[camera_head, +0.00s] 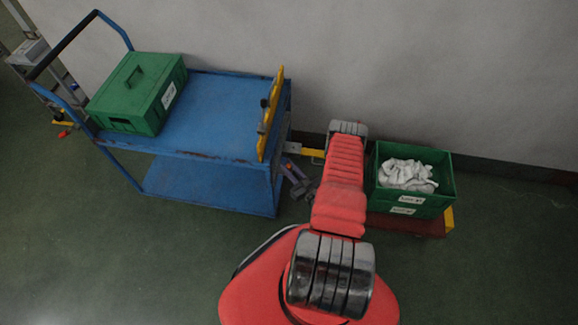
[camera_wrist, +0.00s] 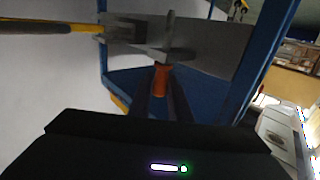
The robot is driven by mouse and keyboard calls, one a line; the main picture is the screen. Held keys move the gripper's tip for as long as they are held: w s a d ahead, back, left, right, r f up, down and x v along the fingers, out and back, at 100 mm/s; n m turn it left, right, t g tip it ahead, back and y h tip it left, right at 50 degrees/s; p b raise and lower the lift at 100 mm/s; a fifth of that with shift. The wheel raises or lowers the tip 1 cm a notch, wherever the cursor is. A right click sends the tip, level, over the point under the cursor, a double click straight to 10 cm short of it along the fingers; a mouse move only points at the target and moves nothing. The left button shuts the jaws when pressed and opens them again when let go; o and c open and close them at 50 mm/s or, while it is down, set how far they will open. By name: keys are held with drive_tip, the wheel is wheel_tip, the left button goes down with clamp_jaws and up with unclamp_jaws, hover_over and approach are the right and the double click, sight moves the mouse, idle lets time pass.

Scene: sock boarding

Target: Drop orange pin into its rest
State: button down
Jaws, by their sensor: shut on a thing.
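An orange pin (camera_wrist: 161,77) shows in the wrist view between the dark fingers of my gripper (camera_wrist: 160,98). My gripper is shut on it. Grey metal parts (camera_wrist: 168,46) stand just beyond the orange end; I cannot tell whether they belong to the pin or to the cart's fitting. A grey bracket (camera_wrist: 120,28) is up and left of the pin, at the end of a yellow bar (camera_wrist: 45,27). In the head view my gripper (camera_head: 298,184) is low beside the right end of the blue cart (camera_head: 215,115), partly behind my arm. The pin's rest cannot be clearly made out.
A green lidded box (camera_head: 138,93) and an upright yellow bar (camera_head: 270,115) are on the blue cart. Right of my arm, a green crate (camera_head: 412,207) of white socks (camera_head: 408,174) stands on a low red cart (camera_head: 425,228). The wall is close behind; floor is clear at right.

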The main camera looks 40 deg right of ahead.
drive_tip(key=shift+f, duration=0.2)
drive_tip(key=c, duration=1.6)
unclamp_jaws()
drive_tip(key=shift+o, duration=0.2)
drive_tip(key=s+a, duration=0.1)
drive_tip(key=s, duration=1.2)
drive_tip(key=shift+s+a, duration=0.3)
drive_tip(key=shift+s, duration=0.1)
